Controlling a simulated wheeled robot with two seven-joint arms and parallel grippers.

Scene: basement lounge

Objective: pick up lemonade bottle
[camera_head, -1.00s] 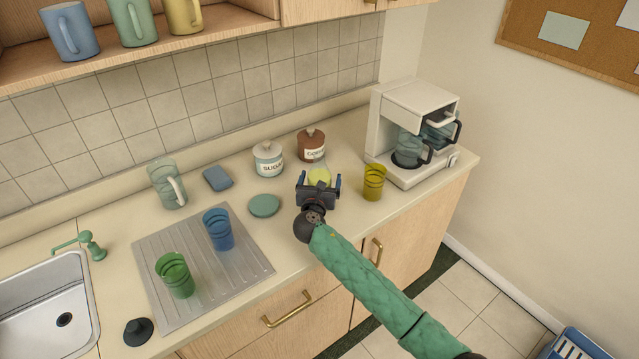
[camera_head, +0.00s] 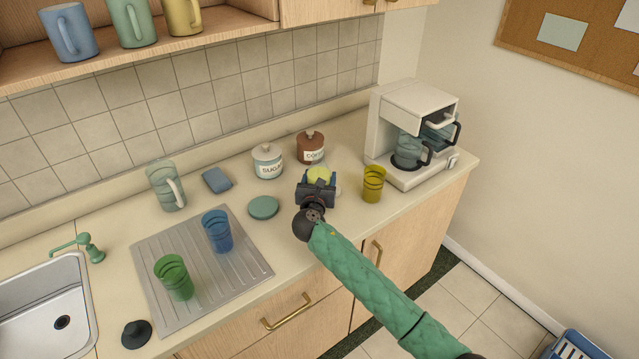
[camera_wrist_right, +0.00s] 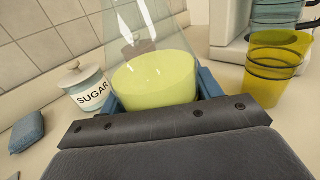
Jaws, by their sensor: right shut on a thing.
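The lemonade bottle (camera_wrist_right: 155,78) is clear, with pale yellow liquid in its lower part. In the right wrist view it stands between the blue fingers of my right gripper (camera_wrist_right: 160,95), which is shut on it. In the head view the bottle (camera_head: 319,175) shows just beyond the gripper (camera_head: 317,184), partly hidden by it, on the counter by the brown coffee jar. I cannot tell whether its base touches the counter. My left gripper is not in view.
A yellow cup (camera_head: 373,184) stands close to the right, before the coffee maker (camera_head: 412,130). The sugar jar (camera_head: 267,162) and coffee jar (camera_head: 311,147) are behind. A green disc (camera_head: 263,207) lies left. Blue and green cups (camera_head: 174,277) stand on the drainboard (camera_head: 240,272).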

